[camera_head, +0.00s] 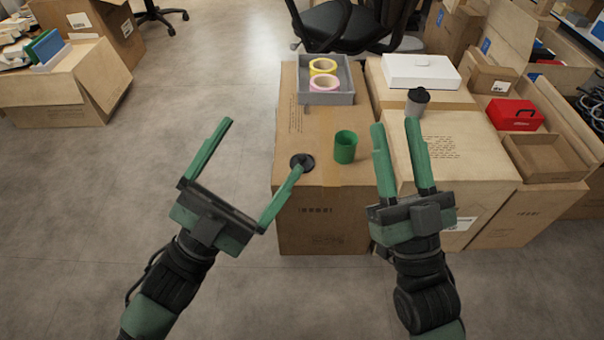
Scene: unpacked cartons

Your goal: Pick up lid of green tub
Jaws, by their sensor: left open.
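The green tub (345,147) stands upright on a carton in the middle, its top uncovered. A round black lid (302,160) lies on the same carton to the tub's left. My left gripper (265,144) is wide open and empty. Its right fingertip overlaps the lid in view and hides part of it; I cannot tell whether they touch. Its left finger is out over the floor side. My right gripper (394,124) has its fingers apart with nothing between them, to the right of the tub.
A grey tray (327,99) with yellow tape (322,66) and pink tape (323,84) sits at the carton's back. A grey canister with a dark top (417,98) stands near my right gripper. A white box (421,72) and red case (515,114) are right.

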